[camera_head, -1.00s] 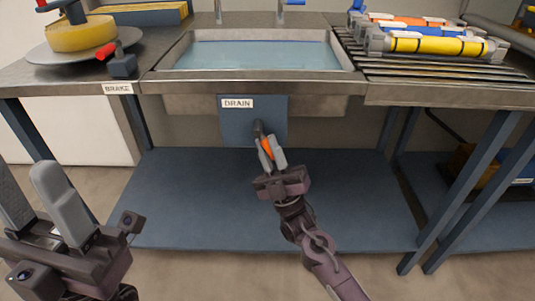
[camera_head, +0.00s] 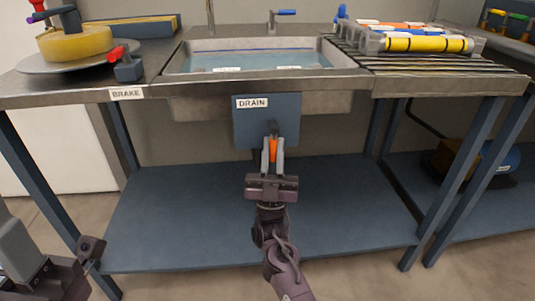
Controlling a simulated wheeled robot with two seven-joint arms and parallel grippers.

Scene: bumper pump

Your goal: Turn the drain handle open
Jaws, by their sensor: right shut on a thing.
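The drain handle (camera_head: 273,149) shows an orange grip on a dark stem, in front of a blue panel labelled DRAIN (camera_head: 266,121) below the sink. The handle points downward, nearly vertical. My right gripper (camera_head: 273,157) is shut on the handle, with one grey finger on each side of the orange grip. My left gripper (camera_head: 18,240) is at the lower left edge, partly cut off, far from the handle; its opening cannot be judged. The sink (camera_head: 345,79) above holds bluish water, with small pale things showing low in it.
A turntable (camera_head: 66,64) with a yellow ring and a red-tipped brake lever (camera_head: 124,65) stands on the left counter. Yellow, orange and blue cylinders (camera_head: 428,45) lie on the right rack. A blue lower shelf (camera_head: 190,210) spans beneath, between blue legs.

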